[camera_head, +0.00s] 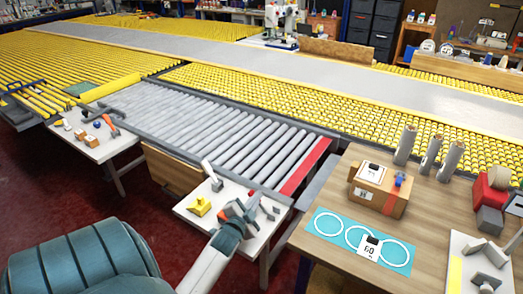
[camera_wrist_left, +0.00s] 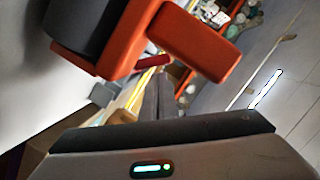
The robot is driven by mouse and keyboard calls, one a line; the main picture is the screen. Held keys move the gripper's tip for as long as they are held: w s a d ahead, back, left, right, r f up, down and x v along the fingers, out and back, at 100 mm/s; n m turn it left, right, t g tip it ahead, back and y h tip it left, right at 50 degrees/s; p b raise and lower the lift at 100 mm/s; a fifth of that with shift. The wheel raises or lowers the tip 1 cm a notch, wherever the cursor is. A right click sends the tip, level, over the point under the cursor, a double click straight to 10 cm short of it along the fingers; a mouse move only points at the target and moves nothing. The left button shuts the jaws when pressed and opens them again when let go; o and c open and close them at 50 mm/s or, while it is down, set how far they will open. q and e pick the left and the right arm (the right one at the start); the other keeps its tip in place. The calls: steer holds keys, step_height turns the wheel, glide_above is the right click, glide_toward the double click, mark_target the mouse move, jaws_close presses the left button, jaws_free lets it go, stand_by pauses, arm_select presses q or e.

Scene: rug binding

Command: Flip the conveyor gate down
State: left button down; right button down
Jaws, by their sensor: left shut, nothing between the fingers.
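The roller conveyor section (camera_head: 225,130) lies between the yellow roller beds and has a red strip (camera_head: 306,166) along its right end. I cannot tell for sure which part is the gate. A small white table (camera_head: 190,212) at its near edge carries a tilted grey lever (camera_head: 211,172) and small red and grey parts. My left gripper (camera_head: 236,211) is over this table, among those parts, shut and empty. In the left wrist view, a large orange and dark part (camera_wrist_left: 160,40) fills the top, close to the shut fingers (camera_wrist_left: 158,97). Contact is unclear. My right gripper is not visible.
A yellow piece (camera_head: 199,206) sits on the white table. A wooden table (camera_head: 345,235) at right holds a box (camera_head: 380,190), a teal mat (camera_head: 325,228) and metal cylinders (camera_head: 428,155). Another small table with tools (camera_head: 95,135) stands at left. Red floor is open at left.

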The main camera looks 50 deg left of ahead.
arm_select(q)
steer(key=shift+s+a+f, duration=0.1)
steer(key=shift+a+f, duration=0.25)
steer(key=shift+a, duration=0.05)
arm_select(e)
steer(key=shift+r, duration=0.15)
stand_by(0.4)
